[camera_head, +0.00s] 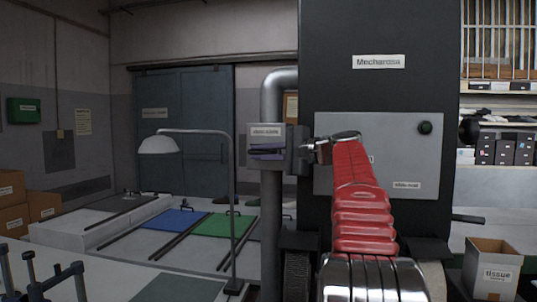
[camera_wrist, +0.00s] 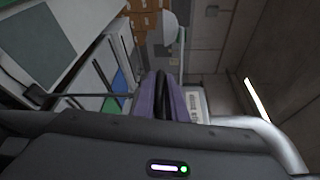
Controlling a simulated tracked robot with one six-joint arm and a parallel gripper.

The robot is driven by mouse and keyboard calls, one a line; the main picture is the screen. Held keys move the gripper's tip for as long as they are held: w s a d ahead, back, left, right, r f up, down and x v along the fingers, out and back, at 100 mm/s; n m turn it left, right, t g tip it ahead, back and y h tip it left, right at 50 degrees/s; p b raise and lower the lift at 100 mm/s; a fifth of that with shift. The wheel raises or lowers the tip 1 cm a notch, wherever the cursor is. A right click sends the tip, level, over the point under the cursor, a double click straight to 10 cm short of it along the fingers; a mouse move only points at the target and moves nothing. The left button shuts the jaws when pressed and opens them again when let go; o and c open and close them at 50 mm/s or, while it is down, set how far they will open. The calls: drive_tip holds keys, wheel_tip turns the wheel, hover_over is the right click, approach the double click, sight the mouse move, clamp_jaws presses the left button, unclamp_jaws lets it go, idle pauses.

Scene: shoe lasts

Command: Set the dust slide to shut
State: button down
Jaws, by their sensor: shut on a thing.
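The dust slide is a small grey box (camera_head: 266,131) with a label, mounted on the vertical metal duct beside the dark machine. My gripper (camera_head: 255,151) reaches in from the right, just below the label. Its two purple fingers are closed on a thin dark tab, which shows between them in the wrist view (camera_wrist: 162,95). The tab looks like the slide's handle. The pale label plate (camera_wrist: 195,103) is right beside the fingers in the wrist view. The fingers hide most of the tab, and I cannot tell the slide's position.
The grey duct (camera_head: 272,220) runs down past the slide. A lamp (camera_head: 158,145) on a thin post stands to the left, over a bench with blue and green mats (camera_head: 222,225). The dark machine (camera_head: 380,95) stands behind my arm. An open carton (camera_head: 492,270) is at lower right.

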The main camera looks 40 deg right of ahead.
drive_tip(key=shift+w+d+f, duration=0.15)
drive_tip(key=shift+d+f, duration=0.1)
drive_tip(key=shift+f, duration=0.05)
drive_tip(key=c, duration=2.1)
unclamp_jaws()
drive_tip(key=shift+w+f, duration=0.1)
drive_tip(key=shift+w, duration=0.1)
drive_tip(key=shift+o, duration=1.4)
drive_tip(key=shift+a, duration=0.1)
drive_tip(key=shift+r, duration=0.2)
drive_tip(key=shift+s, duration=0.1)
drive_tip(key=v, duration=1.3)
drive_tip(key=shift+s, duration=0.35)
